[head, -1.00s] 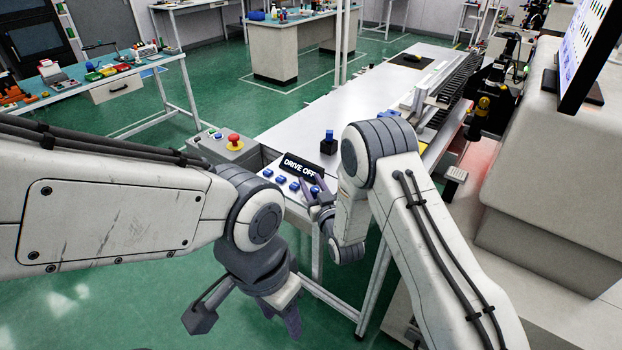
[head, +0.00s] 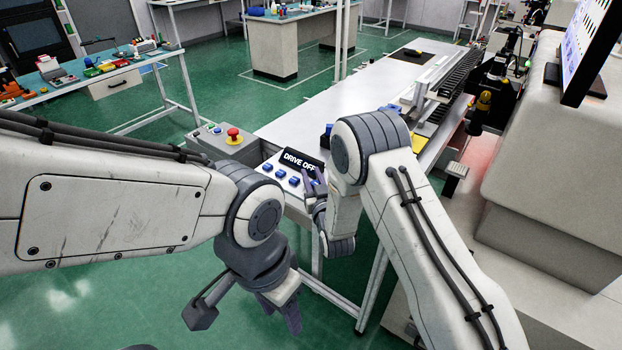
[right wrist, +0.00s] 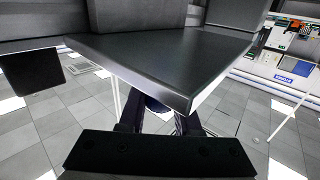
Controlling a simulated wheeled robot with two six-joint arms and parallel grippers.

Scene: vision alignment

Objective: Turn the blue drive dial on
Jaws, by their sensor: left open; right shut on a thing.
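The white control panel (head: 298,201) stands at the near end of the long bench. Its black display (head: 299,161) reads "DRIVE OFF". Several blue dials, one of them here (head: 294,181), sit on the panel face. My right gripper (head: 314,184) is at the panel's right side, its fingers closed around the rightmost blue dial, which they mostly hide. In the right wrist view a dark blue round part of the dial (right wrist: 155,104) shows between the fingers, under a dark slab. My left gripper (head: 281,308) hangs open and empty, low in front of the panel.
A grey box with a red emergency button (head: 233,134) stands left of the panel. A blue-topped part (head: 328,131) on the bench is partly hidden by my right arm. A machine (head: 550,160) fills the right side. The green floor is clear at lower left.

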